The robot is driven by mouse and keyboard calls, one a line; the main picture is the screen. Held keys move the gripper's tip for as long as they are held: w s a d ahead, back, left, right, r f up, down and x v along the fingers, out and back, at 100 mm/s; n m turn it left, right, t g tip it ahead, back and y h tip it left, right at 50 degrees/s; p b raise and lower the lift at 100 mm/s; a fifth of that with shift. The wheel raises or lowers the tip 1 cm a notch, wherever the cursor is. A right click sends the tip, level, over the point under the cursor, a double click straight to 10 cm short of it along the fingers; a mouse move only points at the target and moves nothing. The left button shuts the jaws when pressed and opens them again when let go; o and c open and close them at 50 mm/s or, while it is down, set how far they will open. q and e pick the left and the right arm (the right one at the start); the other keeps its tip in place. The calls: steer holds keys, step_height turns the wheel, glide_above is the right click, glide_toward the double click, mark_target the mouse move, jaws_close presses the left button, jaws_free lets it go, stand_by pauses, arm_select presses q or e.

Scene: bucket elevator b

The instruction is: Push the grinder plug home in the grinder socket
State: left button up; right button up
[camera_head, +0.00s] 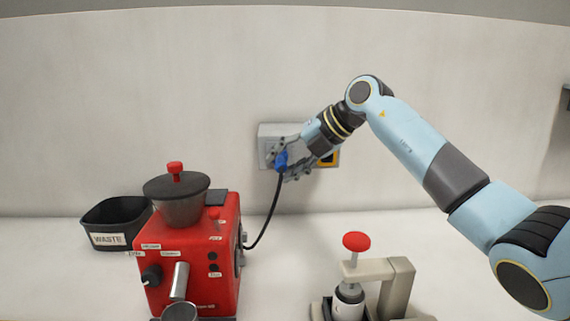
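A blue plug (281,161) on a black cord (270,210) is at the left part of a grey wall socket box (275,130). The cord runs down to the right side of the red grinder machine (190,255). My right gripper (283,164) is at the plug, with its fingers around it. The fingers appear closed on the plug. The gripper and plug hide the socket opening, so I cannot tell how deep the plug sits. A yellow-edged outlet (333,158) shows at the box's right end. My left gripper is not in view.
A black bin labelled WASTE (116,224) stands left of the grinder. A beige stand with a red-knobbed tamper (356,242) is at the front centre. The white counter between the grinder and the stand is clear, apart from the cord above it.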

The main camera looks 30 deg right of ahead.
steer(key=shift+o, duration=0.3)
steer(key=shift+s, duration=0.1)
steer(key=v, duration=1.2)
